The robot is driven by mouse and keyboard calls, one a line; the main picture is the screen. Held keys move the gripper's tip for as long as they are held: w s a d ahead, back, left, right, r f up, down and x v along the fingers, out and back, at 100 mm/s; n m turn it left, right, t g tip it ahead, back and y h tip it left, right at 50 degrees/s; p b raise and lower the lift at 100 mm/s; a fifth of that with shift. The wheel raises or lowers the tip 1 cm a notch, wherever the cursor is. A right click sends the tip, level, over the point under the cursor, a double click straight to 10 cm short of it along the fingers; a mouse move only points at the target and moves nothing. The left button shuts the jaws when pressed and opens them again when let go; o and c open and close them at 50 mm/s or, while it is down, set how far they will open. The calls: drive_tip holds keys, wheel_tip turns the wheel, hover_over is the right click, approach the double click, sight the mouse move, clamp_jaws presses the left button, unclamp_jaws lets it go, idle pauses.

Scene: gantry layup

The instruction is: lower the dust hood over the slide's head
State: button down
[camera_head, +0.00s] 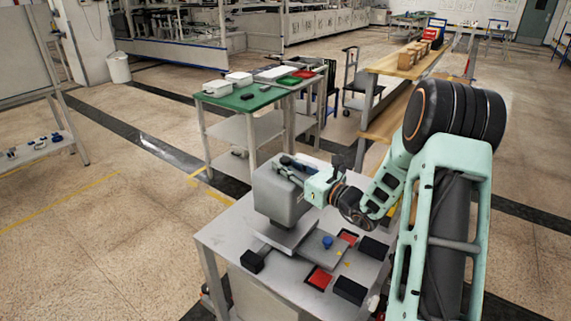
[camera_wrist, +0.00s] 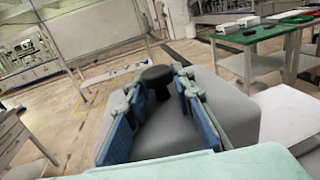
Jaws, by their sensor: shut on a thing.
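The dust hood (camera_head: 277,199) is a grey, box-like cover with rounded edges, upright at the left part of the metal work table in the head view. My gripper (camera_head: 291,167) is at its top, shut on the hood's dark knob. In the wrist view the knob (camera_wrist: 156,78) stands between the two blue finger pads, and the grey hood (camera_wrist: 230,110) spreads below. The slide (camera_head: 300,242) shows as a flat grey metal plate under and to the right of the hood. Its head is hidden, and I cannot tell whether the hood touches the plate.
On the work table (camera_head: 222,238) are a blue knob (camera_head: 327,242), red-lined recesses (camera_head: 319,279), and black blocks (camera_head: 349,290) and (camera_head: 252,261). A green-topped bench (camera_head: 245,97) with trays stands behind. Open floor lies to the left.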

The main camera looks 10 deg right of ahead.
drive_tip(key=shift+f+b, duration=2.75)
drive_tip(key=shift+f, duration=0.85)
drive_tip(key=c, duration=1.6)
unclamp_jaws()
drive_tip(key=shift+s+d, duration=0.1)
